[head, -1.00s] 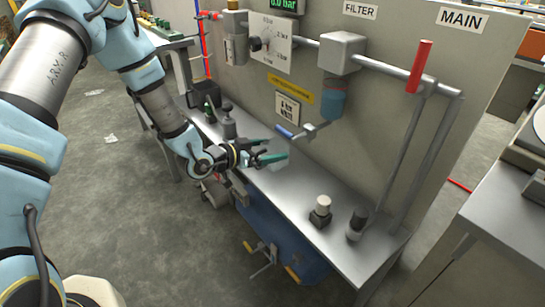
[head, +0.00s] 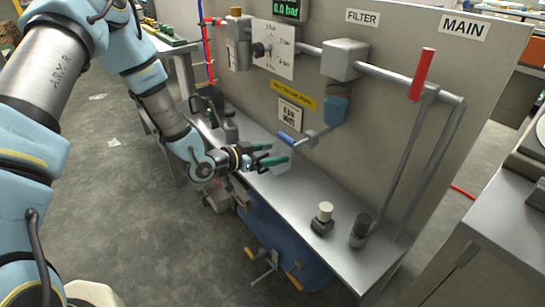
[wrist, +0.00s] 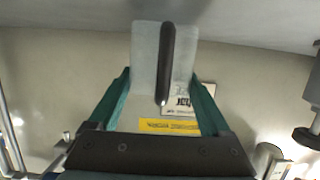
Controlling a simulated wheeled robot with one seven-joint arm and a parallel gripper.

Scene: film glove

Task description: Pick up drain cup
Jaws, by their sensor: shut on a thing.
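The drain cup (wrist: 148,48) is a pale, see-through cup with a dark upright bar, likely its handle, in the middle of the wrist view. My gripper (wrist: 163,90) has green fingers at either side of it and is shut on the cup. In the head view, my gripper (head: 275,154) is above the steel bench, and the cup (head: 283,168) shows only as a faint pale patch at the fingertips. Its contents cannot be made out.
The steel bench (head: 290,206) runs along the panel. A filter unit (head: 337,103) with a blue-handled drain valve (head: 290,139) hangs above and right of my gripper.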

